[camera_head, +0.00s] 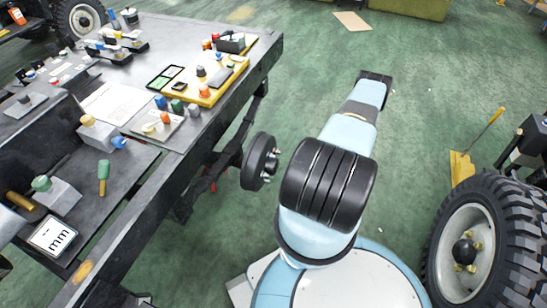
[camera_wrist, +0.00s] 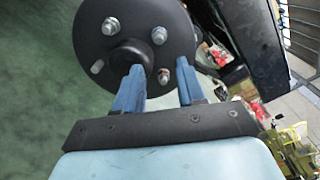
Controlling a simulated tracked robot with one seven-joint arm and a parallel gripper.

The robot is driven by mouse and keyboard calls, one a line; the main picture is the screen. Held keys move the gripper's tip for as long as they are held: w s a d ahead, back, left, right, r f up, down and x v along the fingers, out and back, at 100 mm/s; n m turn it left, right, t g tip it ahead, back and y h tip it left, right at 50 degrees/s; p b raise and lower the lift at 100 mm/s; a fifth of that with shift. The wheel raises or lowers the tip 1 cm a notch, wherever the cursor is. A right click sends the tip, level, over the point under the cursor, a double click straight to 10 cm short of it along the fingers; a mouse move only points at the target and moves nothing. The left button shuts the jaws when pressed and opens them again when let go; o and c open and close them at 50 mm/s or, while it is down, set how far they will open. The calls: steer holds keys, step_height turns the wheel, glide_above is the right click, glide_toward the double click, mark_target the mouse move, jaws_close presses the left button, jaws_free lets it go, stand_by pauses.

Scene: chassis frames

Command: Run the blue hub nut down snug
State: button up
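A round black hub (camera_head: 258,161) stands on edge beside the bench in the head view, with small studs on its right face. In the wrist view the hub (camera_wrist: 90,42) fills the top middle around a raised centre boss (camera_wrist: 128,54). Silver studs or nuts ring the boss; the lower right one (camera_wrist: 163,76) has a reddish band. I cannot make out a blue nut on the hub. My gripper (camera_wrist: 159,68) has blue fingers, spread apart in front of the hub's lower part, with the red-banded stud seen between them. Nothing is visibly gripped. I cannot make out the fingers in the head view.
The dark bench (camera_head: 145,195) at left carries a yellow tray (camera_head: 222,82) of coloured knobs, a paper sheet (camera_head: 112,102) and several small fixtures. A large tyred wheel (camera_head: 500,240) stands at right, near a yellow shovel (camera_head: 462,168). The green floor beyond my arm is mostly clear.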

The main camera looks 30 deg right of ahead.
mark_target(271, 156)
steer(key=x, duration=1.3)
steer(key=shift+w+a+f, duration=0.25)
steer(key=shift+w, duration=0.05)
steer(key=c, duration=0.7)
steer(key=shift+d, duration=0.15)
jaws_close()
